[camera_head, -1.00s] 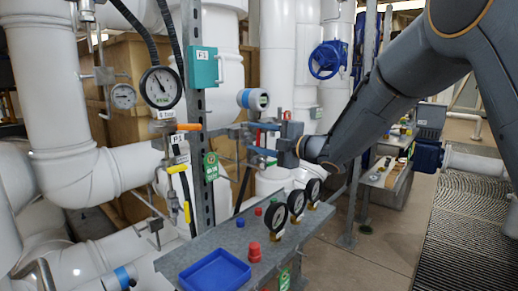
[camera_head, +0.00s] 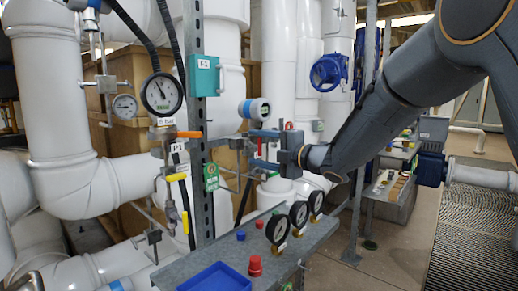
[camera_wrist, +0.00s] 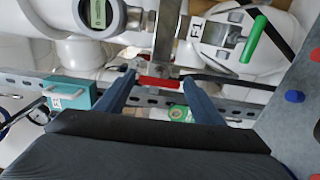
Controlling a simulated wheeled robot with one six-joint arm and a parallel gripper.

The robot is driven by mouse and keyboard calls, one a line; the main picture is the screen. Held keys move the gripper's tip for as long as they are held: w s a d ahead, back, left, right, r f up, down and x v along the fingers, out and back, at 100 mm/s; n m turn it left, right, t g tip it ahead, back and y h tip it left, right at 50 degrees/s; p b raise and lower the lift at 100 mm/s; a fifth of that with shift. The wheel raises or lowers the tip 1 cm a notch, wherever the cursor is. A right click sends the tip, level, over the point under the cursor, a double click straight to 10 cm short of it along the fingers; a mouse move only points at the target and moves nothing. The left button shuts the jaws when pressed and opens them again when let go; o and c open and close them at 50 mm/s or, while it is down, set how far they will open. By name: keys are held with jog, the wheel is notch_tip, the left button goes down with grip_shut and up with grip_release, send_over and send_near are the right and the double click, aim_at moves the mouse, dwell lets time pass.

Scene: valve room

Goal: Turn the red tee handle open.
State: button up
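The red tee handle (camera_wrist: 158,82) shows in the wrist view as a short red bar lying across the gap between my fingertips. In the head view the red handle (camera_head: 259,147) is a small upright red strip, partly hidden by my fingers. My gripper (camera_head: 256,147) is open, with one blue finger above the handle and one below it. In the wrist view my gripper (camera_wrist: 158,79) has a finger near each end of the bar, with small gaps. Contact cannot be made out.
A slotted steel post (camera_head: 199,165) with a teal box (camera_head: 204,76) stands left of my gripper. An orange lever (camera_head: 189,134) and a yellow lever (camera_head: 185,222) are farther left. Below is a grey bench (camera_head: 300,250) with gauges, a red button (camera_head: 255,266) and a blue tray (camera_head: 215,280).

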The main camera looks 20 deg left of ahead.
jog(key=shift+d+r, duration=0.1)
jog(key=shift+d, duration=0.05)
jog(key=shift+s+d, duration=0.1)
jog(key=shift+d, duration=0.25)
jog(key=v, duration=0.7)
jog(key=shift+b, duration=0.35)
jog(key=shift+a, duration=0.1)
